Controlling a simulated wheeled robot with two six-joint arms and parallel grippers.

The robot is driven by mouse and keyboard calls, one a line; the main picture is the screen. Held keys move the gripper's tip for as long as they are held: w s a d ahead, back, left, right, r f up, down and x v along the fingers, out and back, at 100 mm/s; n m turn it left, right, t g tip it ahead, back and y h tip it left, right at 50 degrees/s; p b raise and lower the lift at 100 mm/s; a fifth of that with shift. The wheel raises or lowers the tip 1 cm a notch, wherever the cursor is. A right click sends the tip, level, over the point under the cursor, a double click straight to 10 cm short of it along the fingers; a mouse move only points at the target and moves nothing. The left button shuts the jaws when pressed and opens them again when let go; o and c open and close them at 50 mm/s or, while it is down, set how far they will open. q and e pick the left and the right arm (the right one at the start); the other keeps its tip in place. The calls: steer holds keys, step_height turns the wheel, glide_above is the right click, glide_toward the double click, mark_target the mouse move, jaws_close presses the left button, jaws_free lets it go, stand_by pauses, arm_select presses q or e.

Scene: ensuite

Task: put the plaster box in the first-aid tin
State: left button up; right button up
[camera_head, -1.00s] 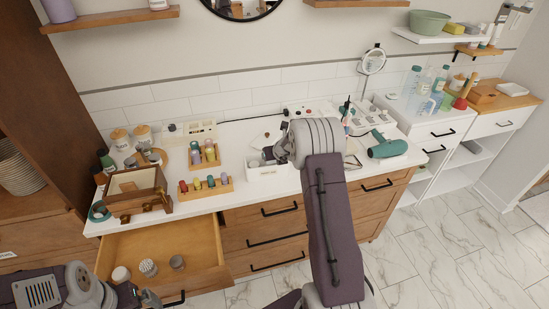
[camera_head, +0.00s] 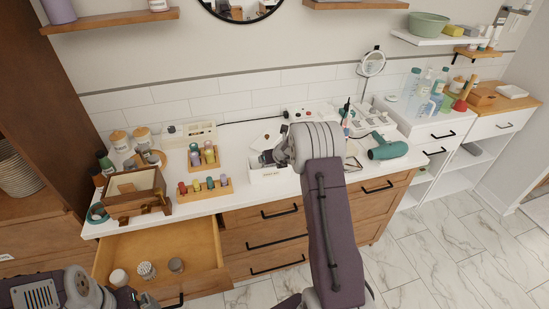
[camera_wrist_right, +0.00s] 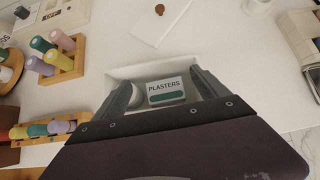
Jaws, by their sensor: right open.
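The plaster box (camera_wrist_right: 168,98), a small pale box with a green band and the word PLASTERS, lies inside an open white container (camera_wrist_right: 112,72). This container, probably the first-aid tin, stands on the counter in the head view (camera_head: 268,177); its front lettering is too small to read. My right gripper (camera_wrist_right: 163,86) is open, its fingers reaching over the container on either side of the plaster box. In the head view my right gripper (camera_head: 267,158) is just above the container, partly hidden by its wrist. My left gripper (camera_head: 147,300) is low at the left, by the open drawer; its jaws are unclear.
Wooden racks of coloured bottles (camera_head: 205,187) stand left of the container, with a wooden chest (camera_head: 135,192) beyond. A pale flat card (camera_wrist_right: 160,22) lies behind it. A teal hair dryer (camera_head: 388,148) is to the right. The drawer (camera_head: 190,245) is open below.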

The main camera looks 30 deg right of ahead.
steer(key=shift+r, duration=0.3)
steer(key=shift+r+p, duration=0.45)
steer(key=shift+p, duration=0.35)
steer(key=v, duration=1.1)
steer(key=shift+s+r+p, duration=0.25)
steer(key=shift+s+p, duration=0.1)
steer(key=shift+p, duration=0.05)
